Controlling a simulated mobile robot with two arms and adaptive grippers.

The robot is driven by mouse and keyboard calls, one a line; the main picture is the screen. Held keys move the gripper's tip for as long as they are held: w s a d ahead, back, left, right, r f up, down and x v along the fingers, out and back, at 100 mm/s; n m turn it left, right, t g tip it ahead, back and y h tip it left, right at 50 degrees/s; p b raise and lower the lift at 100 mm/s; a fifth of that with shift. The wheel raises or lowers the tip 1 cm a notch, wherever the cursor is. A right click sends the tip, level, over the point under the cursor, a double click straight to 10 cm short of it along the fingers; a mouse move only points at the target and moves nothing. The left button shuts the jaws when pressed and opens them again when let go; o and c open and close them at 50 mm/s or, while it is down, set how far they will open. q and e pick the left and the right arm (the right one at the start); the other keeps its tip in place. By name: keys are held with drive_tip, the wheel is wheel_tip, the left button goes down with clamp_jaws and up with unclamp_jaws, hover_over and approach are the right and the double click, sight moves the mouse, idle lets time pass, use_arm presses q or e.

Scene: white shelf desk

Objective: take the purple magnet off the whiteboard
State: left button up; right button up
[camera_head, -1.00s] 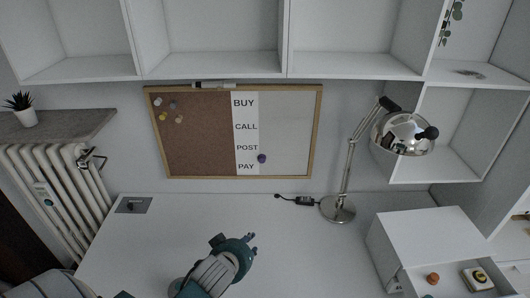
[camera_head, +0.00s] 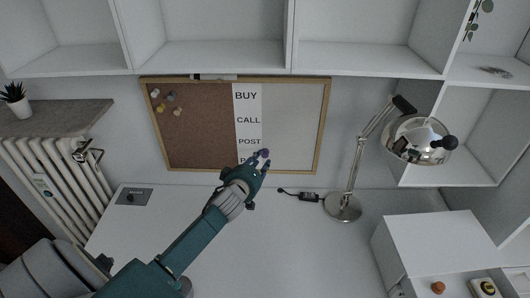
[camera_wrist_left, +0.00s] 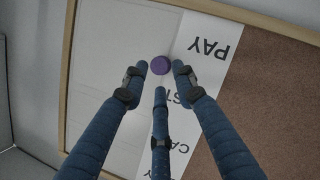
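The purple magnet (camera_wrist_left: 160,65) is on the whiteboard (camera_wrist_left: 105,75), near the edge of the strip with printed words. In the left wrist view it lies between the spread fingertips of my left gripper (camera_wrist_left: 160,75), which is open. I cannot tell whether any finger touches it. In the head view my left gripper (camera_head: 262,160) reaches up to the lower middle of the board (camera_head: 290,120), and the magnet (camera_head: 265,153) shows at its fingertips. The gripper covers part of the word PAY. My right gripper is not in view.
A chrome desk lamp (camera_head: 342,206) stands right of the board. White shelves (camera_head: 215,55) hang above it. Several pins (camera_head: 171,97) are in the cork half (camera_head: 195,135). The white desk (camera_head: 290,245) is mostly clear below, with a small white cabinet (camera_head: 430,238) at right.

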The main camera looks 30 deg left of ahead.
sight(264, 155)
use_arm(q)
drive_tip(key=x, duration=0.3)
drive_tip(key=shift+a+r, duration=0.1)
drive_tip(key=shift+r, duration=0.05)
drive_tip(key=shift+w, duration=0.2)
drive_tip(key=c, duration=0.6)
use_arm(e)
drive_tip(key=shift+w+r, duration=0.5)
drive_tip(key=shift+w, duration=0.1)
use_arm(q)
drive_tip(key=shift+o, duration=0.2)
drive_tip(key=shift+s, duration=0.1)
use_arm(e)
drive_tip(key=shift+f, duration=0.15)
